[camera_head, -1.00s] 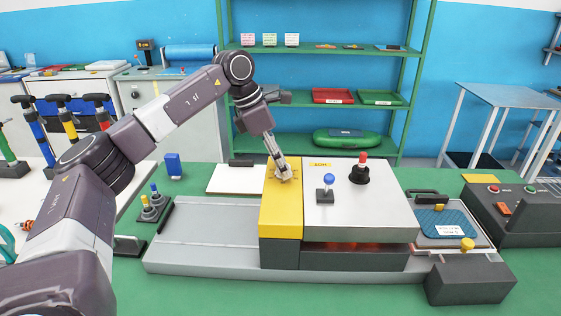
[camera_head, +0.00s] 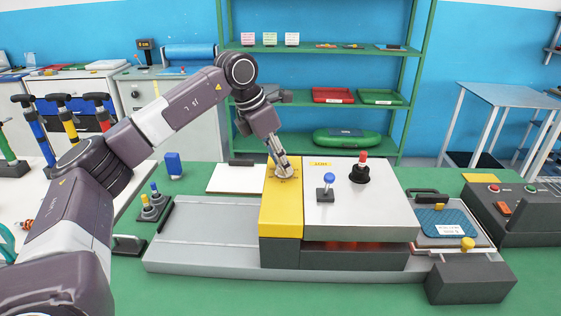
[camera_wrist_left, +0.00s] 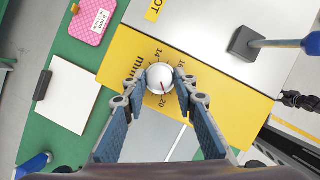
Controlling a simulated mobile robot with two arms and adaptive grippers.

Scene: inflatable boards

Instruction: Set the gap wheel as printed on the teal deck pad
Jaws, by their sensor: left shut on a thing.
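The gap wheel (camera_wrist_left: 160,77) is a round white knob with a red mark on the yellow block (camera_head: 282,215) of the grey machine. My left gripper (camera_head: 283,174) is shut on the wheel, one finger on each side, as the left wrist view (camera_wrist_left: 159,82) shows. The teal deck pad (camera_head: 432,219) lies at the machine's right end; its white label is unreadable here.
A blue-knobbed lever (camera_head: 327,190) and a red-topped knob (camera_head: 360,170) stand on the grey cover right of the yellow block. A white board (camera_head: 236,179) lies behind the machine. A control box (camera_head: 510,213) is at the right.

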